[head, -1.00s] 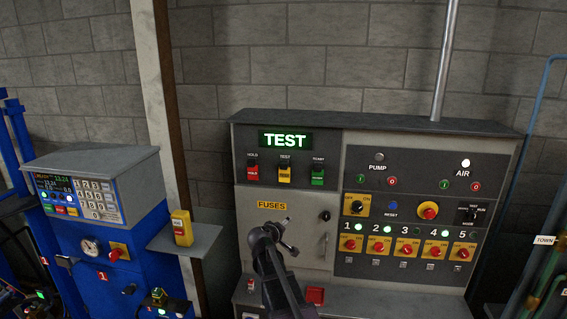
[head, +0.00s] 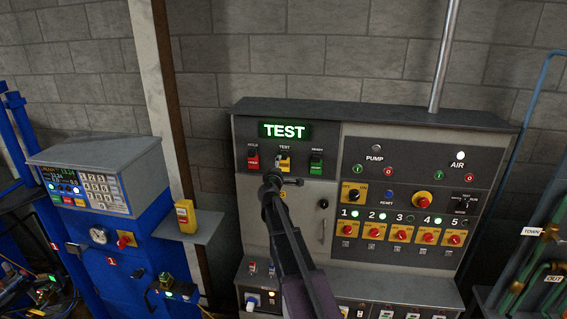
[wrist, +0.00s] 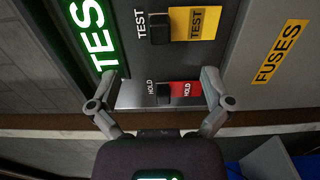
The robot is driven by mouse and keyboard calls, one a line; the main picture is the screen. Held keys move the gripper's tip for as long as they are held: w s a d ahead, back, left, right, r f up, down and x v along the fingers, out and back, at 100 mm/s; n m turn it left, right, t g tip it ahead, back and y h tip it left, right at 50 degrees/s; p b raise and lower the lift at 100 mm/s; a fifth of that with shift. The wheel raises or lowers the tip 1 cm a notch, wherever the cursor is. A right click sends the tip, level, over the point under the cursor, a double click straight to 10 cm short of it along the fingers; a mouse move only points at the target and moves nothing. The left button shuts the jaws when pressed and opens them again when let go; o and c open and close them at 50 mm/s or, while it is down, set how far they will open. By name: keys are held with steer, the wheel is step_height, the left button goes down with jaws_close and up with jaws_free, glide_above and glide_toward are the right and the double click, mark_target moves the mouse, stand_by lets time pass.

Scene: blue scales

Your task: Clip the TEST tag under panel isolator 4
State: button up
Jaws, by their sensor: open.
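The yellow TEST tag (head: 284,165) hangs in the middle of the tag row below the lit TEST sign, partly covered by my gripper; it also shows in the wrist view (wrist: 204,22). The red HOLD tag (wrist: 186,91) is to its left in the head view. In the wrist view it appears between my open fingers. My gripper (wrist: 160,78) is empty, in front of the tag row; its head-view tip (head: 282,181) is just below the TEST tag. Panel isolator 4 (head: 428,237) is a red knob on a yellow plate at the panel's lower right, under a lit green lamp.
The green READY tag (head: 316,163) hangs to the right of the TEST tag. The grey FUSES door (head: 310,225) is behind my arm. A yellow box (head: 186,217) stands on a side shelf at left. Other isolators flank number 4 closely.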

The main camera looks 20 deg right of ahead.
mark_target(283, 159)
steer(key=shift+w+d, duration=0.1)
steer(key=shift+w, duration=0.05)
steer(key=shift+x, duration=4.35)
steer(key=shift+f+b, duration=0.75)
steer(key=shift+s+r, duration=0.15)
steer(key=shift+s, duration=0.05)
steer(key=c, duration=1.2)
steer(key=shift+w, duration=0.1)
jaws_close()
steer(key=shift+s+a+f, duration=0.2)
steer(key=shift+s+a, duration=0.35)
steer(key=shift+s, duration=0.2)
